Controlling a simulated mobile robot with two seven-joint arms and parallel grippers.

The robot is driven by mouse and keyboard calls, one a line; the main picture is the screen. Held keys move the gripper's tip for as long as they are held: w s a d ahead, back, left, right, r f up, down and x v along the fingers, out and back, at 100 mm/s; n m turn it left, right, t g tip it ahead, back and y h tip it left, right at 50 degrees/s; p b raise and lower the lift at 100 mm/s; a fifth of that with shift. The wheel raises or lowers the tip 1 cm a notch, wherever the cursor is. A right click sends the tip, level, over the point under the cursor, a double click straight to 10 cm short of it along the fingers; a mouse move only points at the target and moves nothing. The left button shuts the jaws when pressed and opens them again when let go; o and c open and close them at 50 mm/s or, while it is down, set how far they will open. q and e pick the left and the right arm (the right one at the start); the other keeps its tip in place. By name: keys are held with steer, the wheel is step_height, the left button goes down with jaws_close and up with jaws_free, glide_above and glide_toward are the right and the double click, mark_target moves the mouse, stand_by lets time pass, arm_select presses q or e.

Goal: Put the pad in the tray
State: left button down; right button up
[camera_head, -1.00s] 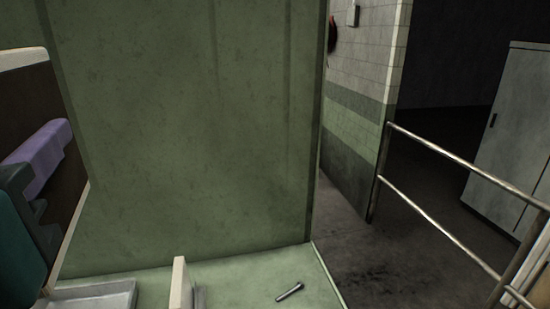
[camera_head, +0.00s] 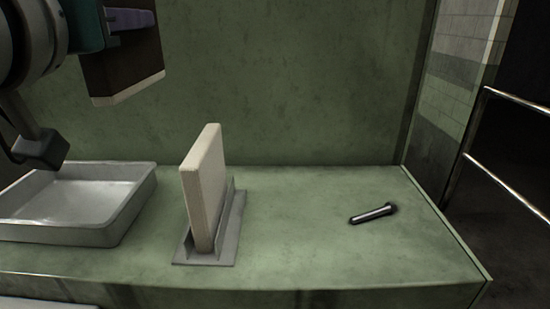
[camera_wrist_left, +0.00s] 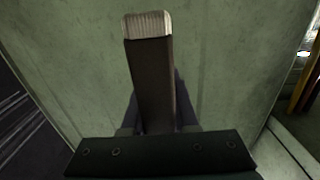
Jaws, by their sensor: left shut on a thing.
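My left gripper (camera_head: 132,19) is at the upper left of the head view, shut on a flat pad (camera_head: 124,62). The pad has a dark brown face and a cream edge. It is held upright in the air, above and behind the tray, apart from the counter. In the left wrist view the pad (camera_wrist_left: 152,85) is seen nearly edge-on between the fingers, with its pale end (camera_wrist_left: 148,23) pointing away. The shallow grey tray (camera_head: 70,195) sits on the left of the counter and looks empty. My right gripper is not in view.
A second, cream board (camera_head: 205,185) stands upright in a metal holder (camera_head: 234,215) right of the tray. A bolt (camera_head: 373,215) lies on the green counter (camera_head: 310,235) further right. A green wall (camera_head: 300,80) rises behind. A metal railing (camera_head: 510,190) stands at right.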

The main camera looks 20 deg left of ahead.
arm_select(q)
steer(key=shift+w+f+b, duration=0.1)
steer(key=shift+f+b, duration=3.1)
steer(key=shift+f, duration=6.9)
steer(key=shift+f, duration=0.1)
steer(key=c, duration=0.7)
jaws_free()
steer(key=shift+r, duration=0.2)
